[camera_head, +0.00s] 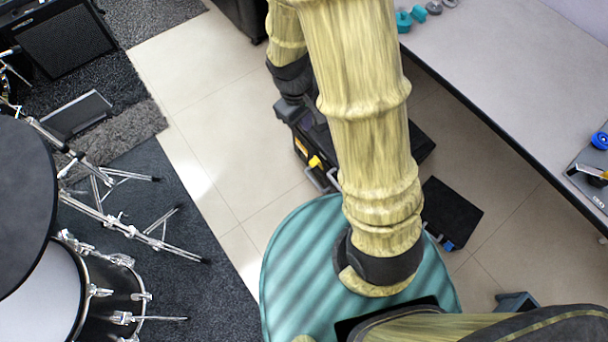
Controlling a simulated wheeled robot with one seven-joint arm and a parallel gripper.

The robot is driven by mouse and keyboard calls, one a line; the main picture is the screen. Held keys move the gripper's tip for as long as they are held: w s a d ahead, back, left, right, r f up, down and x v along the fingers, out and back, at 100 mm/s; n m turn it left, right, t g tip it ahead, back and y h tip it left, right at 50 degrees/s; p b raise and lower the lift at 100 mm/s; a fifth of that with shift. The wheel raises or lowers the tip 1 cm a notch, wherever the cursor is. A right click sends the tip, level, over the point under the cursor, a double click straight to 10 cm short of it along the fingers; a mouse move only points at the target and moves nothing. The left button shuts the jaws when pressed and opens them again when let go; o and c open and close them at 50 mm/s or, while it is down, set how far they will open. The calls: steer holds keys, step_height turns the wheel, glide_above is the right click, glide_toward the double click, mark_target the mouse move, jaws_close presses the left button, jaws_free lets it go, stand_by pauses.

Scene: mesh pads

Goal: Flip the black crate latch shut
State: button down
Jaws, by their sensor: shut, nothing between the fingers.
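The black latch cannot be told apart from the dark crate at this size.
A teal round-edged surface (300,262) is in front of the crate. A flat black case (452,212) lies on the floor to the right. A grey table (500,70) runs along the right. Drum gear (110,290) stands at left. The tiles left of the crate are clear.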

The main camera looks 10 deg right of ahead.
steer(key=w+a+f+n+t+h+b, duration=0.1)
steer(key=w+a+f+n+h+b, duration=0.1)
steer(key=f+n+b, duration=0.3)
steer(key=w+a+f+n+t+h+b, duration=0.2)
steer(key=f+b, duration=1.1)
steer(key=f, duration=1.3)
steer(key=w+a+f+n+t+h+b, duration=0.1)
steer(key=w+a+f+n+h+b, duration=0.2)
steer(key=f+n+b, duration=0.6)
step_height(320, 180, down, 6)
steer(key=shift+a+f+t+h+b, duration=0.3)
steer(key=shift+a+h+b, duration=0.2)
steer(key=shift+a+h, duration=0.45)
steer(key=shift+w, duration=0.1)
steer(key=b, duration=0.7)
glide_toward(316, 165)
steer(key=w+d+f, duration=0.1)
steer(key=f, duration=0.2)
steer(key=w+d+f, duration=0.1)
steer(key=shift+w+d+f, duration=0.25)
steer(key=shift+w+d, duration=0.05)
steer(key=shift+d, duration=0.05)
steer(key=shift+a+r+p, duration=0.1)
steer(key=shift+r+p, duration=0.05)
steer(key=shift+p, duration=0.15)
